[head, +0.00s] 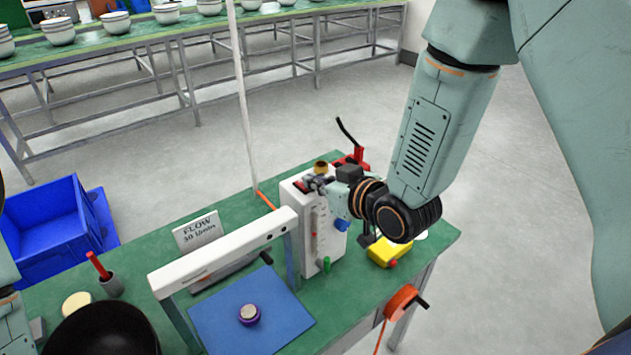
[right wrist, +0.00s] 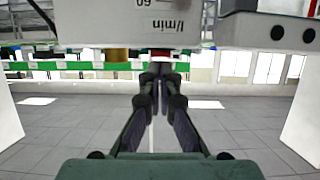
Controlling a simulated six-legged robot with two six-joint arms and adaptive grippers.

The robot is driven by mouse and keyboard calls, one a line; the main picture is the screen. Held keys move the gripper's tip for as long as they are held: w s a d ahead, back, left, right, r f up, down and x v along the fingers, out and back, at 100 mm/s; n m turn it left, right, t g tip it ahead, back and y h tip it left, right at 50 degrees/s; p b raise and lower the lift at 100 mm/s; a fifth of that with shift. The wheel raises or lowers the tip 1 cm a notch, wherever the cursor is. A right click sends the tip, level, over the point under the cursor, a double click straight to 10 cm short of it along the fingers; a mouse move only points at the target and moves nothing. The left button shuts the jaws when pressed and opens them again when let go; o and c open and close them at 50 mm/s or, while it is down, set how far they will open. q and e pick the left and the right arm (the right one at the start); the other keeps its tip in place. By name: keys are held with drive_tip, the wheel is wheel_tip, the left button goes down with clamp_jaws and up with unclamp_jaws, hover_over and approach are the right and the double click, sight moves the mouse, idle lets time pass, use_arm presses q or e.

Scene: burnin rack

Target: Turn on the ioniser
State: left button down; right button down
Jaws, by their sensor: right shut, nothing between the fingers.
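A white bar on grey posts (head: 228,250), which I take for the ioniser, spans a blue mat (head: 207,318) on the green bench. A white flow-meter box (head: 300,215) stands behind its right end, with a blue knob (head: 341,225) on its side and a brass knob (head: 321,167) on top. My right gripper (head: 314,182) is shut and empty at the box's upper part, near a red part (head: 299,186). In the right wrist view its fingertips (right wrist: 160,72) sit just below a red part (right wrist: 160,53); contact cannot be told. My left gripper is not in view.
A sign (head: 197,232) reads FLOW 30 l/min. A purple-rimmed round piece (head: 249,314) lies on the mat. A yellow box (head: 388,252) with a red button sits right of the meter. A thin white pole (head: 240,100) rises behind. A blue crate (head: 48,225) stands left.

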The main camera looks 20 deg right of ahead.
drive_tip(key=shift+w+a, duration=0.1)
drive_tip(key=shift+f, duration=0.1)
drive_tip(key=shift+s+f+b, duration=0.2)
drive_tip(key=shift+f+b, duration=0.15)
drive_tip(key=shift+f, duration=0.15)
drive_tip(key=shift+r, duration=0.15)
drive_tip(key=shift+w+r+p, duration=0.1)
drive_tip(key=shift+r+p, duration=0.5)
drive_tip(key=shift+p, duration=0.1)
drive_tip(key=shift+r, duration=0.2)
drive_tip(key=shift+r, duration=0.1)
